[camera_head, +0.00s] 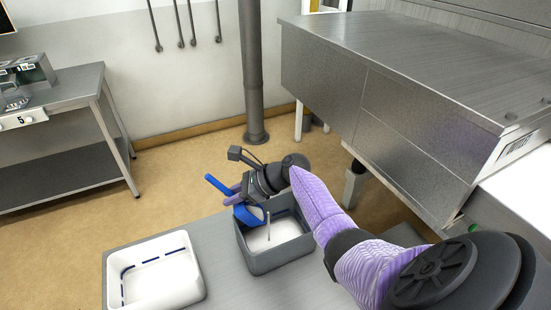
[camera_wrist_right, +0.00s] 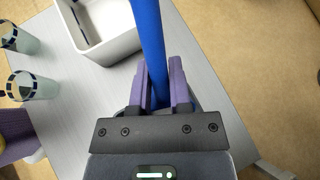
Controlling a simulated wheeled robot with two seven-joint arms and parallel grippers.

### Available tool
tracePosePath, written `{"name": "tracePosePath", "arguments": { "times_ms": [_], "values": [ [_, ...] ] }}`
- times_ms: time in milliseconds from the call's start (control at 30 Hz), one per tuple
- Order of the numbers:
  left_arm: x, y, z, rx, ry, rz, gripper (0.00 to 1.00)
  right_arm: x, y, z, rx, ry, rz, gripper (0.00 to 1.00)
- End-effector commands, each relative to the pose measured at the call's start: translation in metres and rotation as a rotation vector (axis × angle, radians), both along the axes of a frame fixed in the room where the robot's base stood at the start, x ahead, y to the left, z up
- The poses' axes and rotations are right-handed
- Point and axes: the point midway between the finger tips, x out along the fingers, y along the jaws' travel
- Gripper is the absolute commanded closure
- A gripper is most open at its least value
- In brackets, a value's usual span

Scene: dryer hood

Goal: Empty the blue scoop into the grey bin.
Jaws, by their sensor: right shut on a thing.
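My right gripper (camera_head: 238,194) is shut on the handle of the blue scoop (camera_head: 250,217). In the right wrist view the blue handle (camera_wrist_right: 149,35) runs between the purple fingers (camera_wrist_right: 158,78). The bin's floor looks white. The inside of the bowl is mostly hidden. My left gripper is not in view.
A white tray (camera_head: 190,290) with blue dashes stands left of the bin on the grey table (camera_head: 222,275). Glasses (camera_wrist_right: 22,40) with blue-dashed rims show in the wrist view. A steel hood (camera_head: 400,110) is at the right, a steel side table (camera_head: 60,98) at the left.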

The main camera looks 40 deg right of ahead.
Motion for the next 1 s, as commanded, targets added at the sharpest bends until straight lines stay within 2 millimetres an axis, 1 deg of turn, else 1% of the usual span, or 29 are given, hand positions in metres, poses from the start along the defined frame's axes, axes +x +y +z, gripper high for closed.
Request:
{"name": "tracePosePath", "arguments": {
  "times_ms": [1000],
  "values": [
    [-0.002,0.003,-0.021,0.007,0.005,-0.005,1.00,-0.005,-0.009,0.006,0.093,-0.061,0.000,1.00]
  ]
}}
